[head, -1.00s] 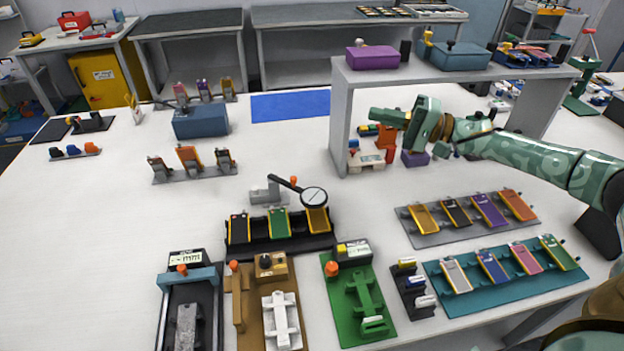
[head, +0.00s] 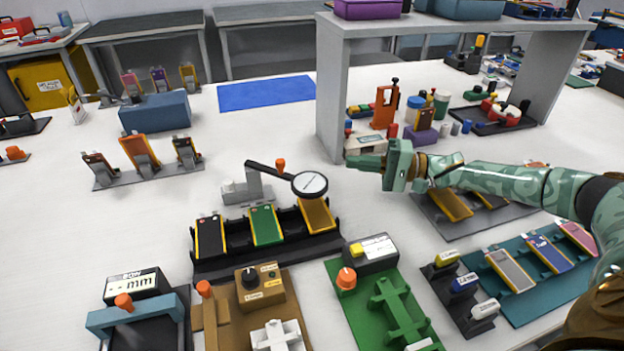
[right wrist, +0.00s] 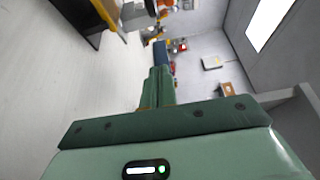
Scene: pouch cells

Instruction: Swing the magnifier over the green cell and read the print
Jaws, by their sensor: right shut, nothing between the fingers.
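The magnifier (head: 310,184) is a round lens on a dark arm with an orange knob (head: 281,164), mounted on a grey base. Its lens hangs over the upper end of the orange cell (head: 317,214), the right one in a black rack (head: 270,251). The green cell (head: 265,226) lies tilted in the middle slot, with a black cell (head: 210,238) to its left. My right gripper (head: 352,161) is shut and empty, a short way right of the lens and above the table. Its shut fingers also show in the right wrist view (right wrist: 160,85). My left gripper is out of view.
A grey shelf (head: 333,100) stands behind my right gripper, with bottles and small parts beneath it. Green (head: 385,315) and tan (head: 240,325) fixtures stand in front of the rack.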

